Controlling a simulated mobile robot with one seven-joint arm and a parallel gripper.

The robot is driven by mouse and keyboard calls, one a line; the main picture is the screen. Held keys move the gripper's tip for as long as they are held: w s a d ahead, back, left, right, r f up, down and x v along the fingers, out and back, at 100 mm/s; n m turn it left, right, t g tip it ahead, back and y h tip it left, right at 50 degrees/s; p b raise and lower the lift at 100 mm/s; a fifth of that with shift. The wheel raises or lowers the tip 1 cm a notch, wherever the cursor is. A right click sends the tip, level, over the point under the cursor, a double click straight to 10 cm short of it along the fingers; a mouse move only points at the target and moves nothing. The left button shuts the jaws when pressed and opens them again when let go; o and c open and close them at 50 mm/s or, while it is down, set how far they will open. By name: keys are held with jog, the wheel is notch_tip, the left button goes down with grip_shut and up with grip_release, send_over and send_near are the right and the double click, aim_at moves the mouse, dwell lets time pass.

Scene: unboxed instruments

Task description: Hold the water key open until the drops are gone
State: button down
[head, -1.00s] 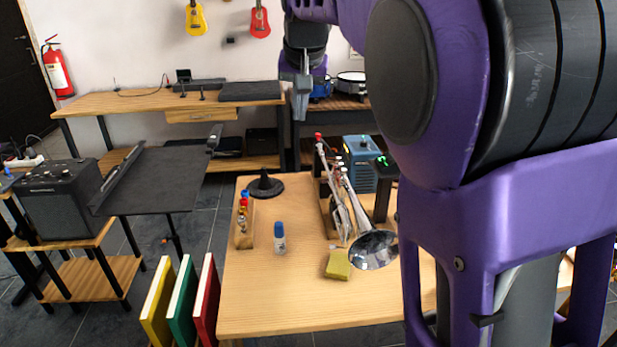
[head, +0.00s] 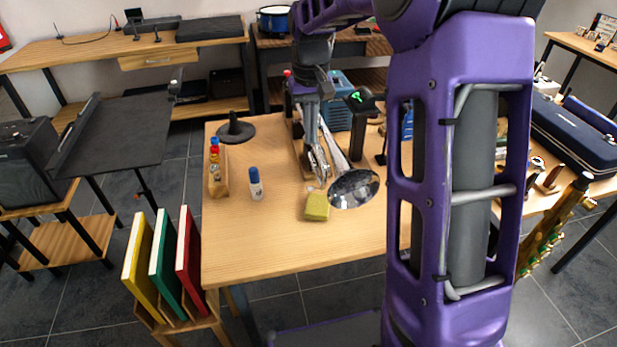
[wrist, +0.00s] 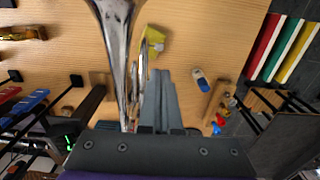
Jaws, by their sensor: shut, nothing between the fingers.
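A silver trumpet rests on a stand on the wooden table, its bell (head: 354,188) facing the front; its tubing (wrist: 121,50) runs down the left of the wrist view. My gripper (head: 311,148) is shut and empty, pointing down beside the trumpet's tubing. In the wrist view its fingers (wrist: 159,76) end just right of the tubing; whether they touch it I cannot tell. The water key and any drops are too small or hidden to make out. A yellow sponge-like block (head: 317,206) lies left of the bell; it also shows in the wrist view (wrist: 156,40).
A blue-capped bottle (head: 256,184), a wooden rack (head: 220,185) of small colourful items and a black cone stand (head: 235,130) are on the left of the table (head: 270,245). A black post with a green display (head: 361,97) stands behind the trumpet. The table's front is clear.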

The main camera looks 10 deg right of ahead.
aim_at(310, 189)
notch_tip(310, 189, down, 14)
jog(key=shift+r+b, duration=0.1)
jog(key=shift+b, duration=0.95)
jog(key=shift+a+f+h+b, duration=0.1)
jog(key=shift+f+h+b, duration=0.25)
jog(key=shift+f, duration=0.1)
jog(key=shift+r, duration=0.1)
dwell(3.1)
jog(key=shift+r+p, duration=0.7)
jog(key=shift+r, duration=0.1)
